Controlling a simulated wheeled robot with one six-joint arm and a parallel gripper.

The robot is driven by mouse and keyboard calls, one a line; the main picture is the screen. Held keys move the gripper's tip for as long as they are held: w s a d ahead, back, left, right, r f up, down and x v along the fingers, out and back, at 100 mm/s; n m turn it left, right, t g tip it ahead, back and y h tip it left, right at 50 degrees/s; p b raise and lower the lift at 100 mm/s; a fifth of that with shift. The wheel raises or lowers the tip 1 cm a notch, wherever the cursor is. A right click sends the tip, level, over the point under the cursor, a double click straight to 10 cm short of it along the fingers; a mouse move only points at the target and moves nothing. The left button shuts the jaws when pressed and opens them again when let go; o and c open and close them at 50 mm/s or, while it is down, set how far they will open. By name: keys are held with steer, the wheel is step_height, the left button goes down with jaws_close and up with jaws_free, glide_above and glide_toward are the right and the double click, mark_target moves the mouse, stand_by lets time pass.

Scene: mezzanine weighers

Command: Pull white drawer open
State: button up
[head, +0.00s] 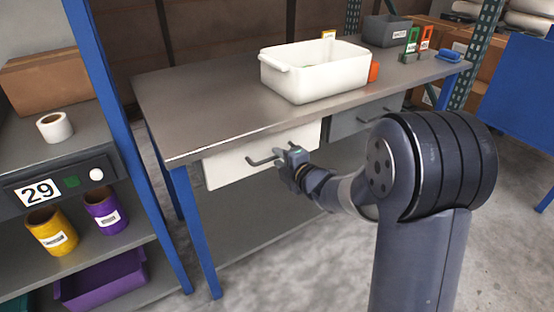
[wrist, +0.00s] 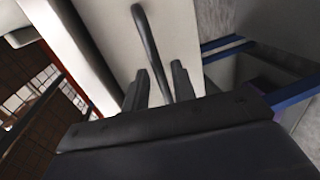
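The white drawer (head: 228,166) is under the left part of the workbench, and its front looks flush with the bench, so it appears shut. Its dark bar handle (head: 262,162) runs across the front. My gripper (head: 286,157) is at the right end of the handle. In the wrist view, the white drawer front (wrist: 116,28) fills the upper middle. The handle (wrist: 150,50) runs down between the two fingers of my gripper (wrist: 160,82). The fingers are apart, with a gap visible beside the bar. The handle's near end is hidden behind the gripper body.
A grey drawer (head: 365,115) sits to the right under the workbench top (head: 200,100). A white bin (head: 312,85) stands on the bench. A blue leg (head: 194,235) is at the front left corner.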

steer(key=shift+x, duration=0.95)
jaws_close()
